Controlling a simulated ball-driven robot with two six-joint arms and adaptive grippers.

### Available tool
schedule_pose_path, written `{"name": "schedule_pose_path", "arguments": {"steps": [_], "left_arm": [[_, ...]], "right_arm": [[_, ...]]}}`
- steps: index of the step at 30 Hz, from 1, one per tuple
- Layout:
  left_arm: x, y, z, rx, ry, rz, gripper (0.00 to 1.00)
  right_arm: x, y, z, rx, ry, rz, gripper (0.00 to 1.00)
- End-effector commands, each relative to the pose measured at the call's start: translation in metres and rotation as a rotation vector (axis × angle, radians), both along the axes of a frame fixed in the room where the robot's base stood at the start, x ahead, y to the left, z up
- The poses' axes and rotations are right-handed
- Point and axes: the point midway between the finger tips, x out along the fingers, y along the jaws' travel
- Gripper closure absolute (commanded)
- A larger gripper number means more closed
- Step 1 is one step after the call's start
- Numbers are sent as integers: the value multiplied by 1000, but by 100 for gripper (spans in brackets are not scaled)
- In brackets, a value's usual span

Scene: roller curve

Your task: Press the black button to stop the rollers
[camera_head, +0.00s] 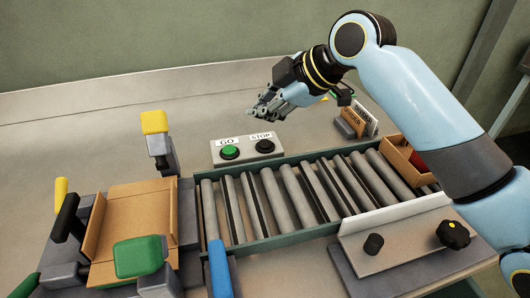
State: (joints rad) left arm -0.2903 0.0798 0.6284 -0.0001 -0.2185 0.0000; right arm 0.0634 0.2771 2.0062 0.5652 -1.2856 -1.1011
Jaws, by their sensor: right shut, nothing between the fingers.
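The black button (265,146) sits on the right half of a small grey panel (218,162), under a label reading STOP. A green button (229,152) sits to its left under a label reading GO. My right gripper (265,113) is shut and empty. In the picture it shows just above the STOP label, past the panel's back edge, apart from the black button. Its arm comes in from the right. The grey rollers (287,195) run in a dark green frame in front of the panel. My left gripper is not in view.
An open cardboard box (130,222) stands at the left end of the rollers, among yellow, black, green and blue handled parts. Another box (400,160) with a red thing sits at the right end. A panel with black knobs (400,240) is in front.

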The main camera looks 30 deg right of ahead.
Motion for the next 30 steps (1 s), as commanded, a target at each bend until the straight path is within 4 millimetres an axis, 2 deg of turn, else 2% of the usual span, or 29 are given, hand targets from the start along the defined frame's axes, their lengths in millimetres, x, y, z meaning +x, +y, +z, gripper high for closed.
{"name": "schedule_pose_path", "arguments": {"steps": [1, 3, 10, 30], "left_arm": [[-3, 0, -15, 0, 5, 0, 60], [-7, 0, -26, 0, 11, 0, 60], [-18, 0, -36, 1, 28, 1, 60], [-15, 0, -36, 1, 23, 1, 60]], "right_arm": [[0, 0, -14, 0, 0, 0, 100], [0, 0, -24, -1, 1, 0, 100], [0, 0, -43, 0, 1, 1, 100], [0, 0, -45, 1, 0, 1, 100]]}}
